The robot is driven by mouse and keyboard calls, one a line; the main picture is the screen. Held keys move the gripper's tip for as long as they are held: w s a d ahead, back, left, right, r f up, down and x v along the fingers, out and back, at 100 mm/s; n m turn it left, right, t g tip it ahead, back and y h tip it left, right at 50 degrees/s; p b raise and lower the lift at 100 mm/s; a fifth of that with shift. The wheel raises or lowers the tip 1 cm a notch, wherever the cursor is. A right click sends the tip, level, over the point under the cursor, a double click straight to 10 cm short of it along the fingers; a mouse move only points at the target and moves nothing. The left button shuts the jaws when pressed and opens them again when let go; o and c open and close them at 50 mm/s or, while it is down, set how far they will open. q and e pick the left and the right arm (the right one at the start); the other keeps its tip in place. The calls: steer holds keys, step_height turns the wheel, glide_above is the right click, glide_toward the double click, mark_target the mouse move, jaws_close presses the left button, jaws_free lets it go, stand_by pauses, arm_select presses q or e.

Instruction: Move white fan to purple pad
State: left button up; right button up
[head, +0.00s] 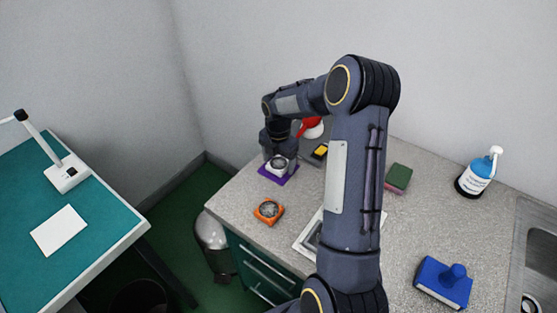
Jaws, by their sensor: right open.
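The white fan (277,162) sits on the purple pad (278,176) near the back left corner of the grey counter. My right gripper (277,158) points down over the fan from above, with its fingers around or close beside it. It is open; whether the fingers touch the fan is too small to tell. Part of the fan and pad is hidden by the gripper. My left gripper is not in the head view.
An orange fan (268,211) lies near the counter's left edge. A red item (312,128) and a yellow-black item (320,151) are behind my arm.

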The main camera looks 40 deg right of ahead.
mark_target(278, 163)
step_height(278, 163, up, 12)
steer(key=b, duration=0.1)
steer(key=s+a+r+m+t+y, duration=0.1)
steer(key=s+a+r+m+t, duration=0.2)
steer(key=s+a+r+m, duration=0.55)
steer(key=s+a+f+m+t+y, duration=0.1)
steer(key=s+a+f+m, duration=0.1)
steer(key=s+a+m, duration=0.3)
steer(key=s+a+f+m+t+y, duration=0.1)
steer(key=s+a+f+m, duration=0.2)
steer(key=s+a+m, duration=0.3)
steer(key=s+m, duration=0.3)
steer(key=s, duration=0.2)
steer(key=shift+s+a+t+y, duration=0.2)
steer(key=shift+a+t+y, duration=0.1)
steer(key=shift+y, duration=0.1)
steer(key=shift+m, duration=0.25)
